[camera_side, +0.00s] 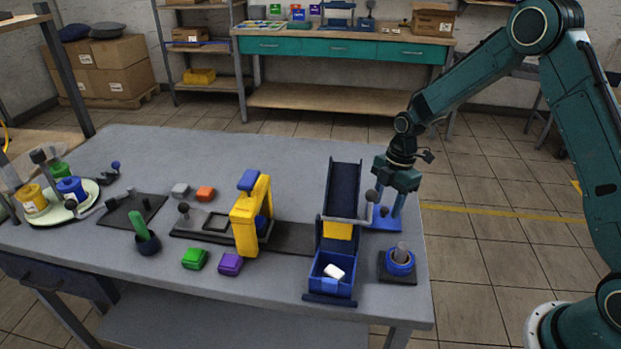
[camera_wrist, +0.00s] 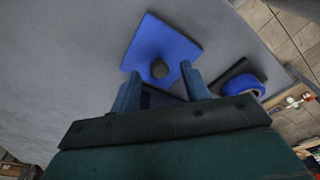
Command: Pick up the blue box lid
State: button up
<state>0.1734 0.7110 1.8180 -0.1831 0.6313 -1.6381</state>
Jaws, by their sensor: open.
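The blue box lid (camera_side: 388,225) is a flat blue square plate with a dark round knob (camera_side: 384,211) on top. It lies on the table near the right edge. In the wrist view the lid (camera_wrist: 150,45) shows just beyond my fingers, with the knob (camera_wrist: 160,68) between the fingertips. My gripper (camera_side: 387,207) points down over the lid, open and empty. In the wrist view my gripper (camera_wrist: 161,75) has its two fingers spread on either side of the knob. Whether a finger touches the knob or lid cannot be told.
A blue open box (camera_side: 318,269) holding a white piece stands below a dark chute (camera_side: 344,185), left of my gripper. A blue ring-shaped holder (camera_side: 400,268) stands in front. A yellow press (camera_side: 246,226) and coloured blocks are further left. The table's back middle is clear.

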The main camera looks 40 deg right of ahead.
jog(key=shift+f, duration=0.5)
jog(key=shift+c, duration=0.5)
grip_shut()
